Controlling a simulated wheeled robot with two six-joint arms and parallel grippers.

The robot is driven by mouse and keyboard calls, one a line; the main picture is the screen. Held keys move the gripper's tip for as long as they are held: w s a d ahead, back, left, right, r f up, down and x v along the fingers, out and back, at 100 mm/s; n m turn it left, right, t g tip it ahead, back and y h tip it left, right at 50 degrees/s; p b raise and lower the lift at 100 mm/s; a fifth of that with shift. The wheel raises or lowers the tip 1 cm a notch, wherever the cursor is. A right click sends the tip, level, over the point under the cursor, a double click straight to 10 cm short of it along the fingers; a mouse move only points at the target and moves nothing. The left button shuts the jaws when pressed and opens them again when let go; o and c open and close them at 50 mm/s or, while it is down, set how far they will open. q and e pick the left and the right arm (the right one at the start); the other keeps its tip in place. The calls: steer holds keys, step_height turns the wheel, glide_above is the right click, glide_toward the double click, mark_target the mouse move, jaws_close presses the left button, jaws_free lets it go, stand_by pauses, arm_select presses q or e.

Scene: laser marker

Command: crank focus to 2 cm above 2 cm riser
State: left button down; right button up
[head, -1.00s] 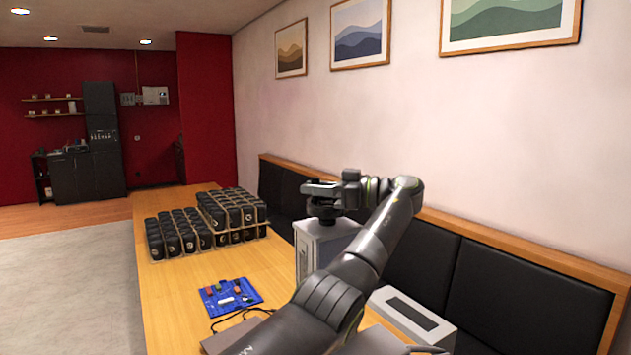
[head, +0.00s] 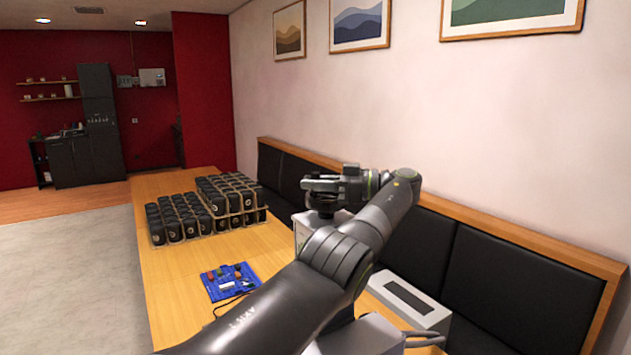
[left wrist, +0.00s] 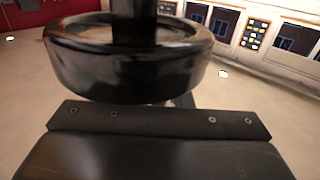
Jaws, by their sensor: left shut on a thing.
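A black round hand wheel (head: 322,207) sits on top of the grey laser marker column (head: 303,232), right of the table's middle. My left gripper (head: 322,187) is at the top of the column, shut on the wheel. In the left wrist view the glossy black wheel (left wrist: 130,68) fills the upper middle, with a dark shaft above it and my gripper's dark bar below. My arm covers most of the column and what lies under it. I cannot make out the 2 cm riser or a focus height. My right gripper is not in view.
A blue board (head: 231,281) with small coloured parts and a cable lies on the wooden table (head: 178,298). Black canisters (head: 205,209) stand in racks behind it. A light grey box (head: 408,297) with a dark panel is right of my arm. Black bench backs (head: 490,290) line the wall.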

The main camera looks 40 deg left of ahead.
arm_select(q)
steer(key=shift+f, duration=0.15)
steer(key=c, duration=1.4)
jaws_free()
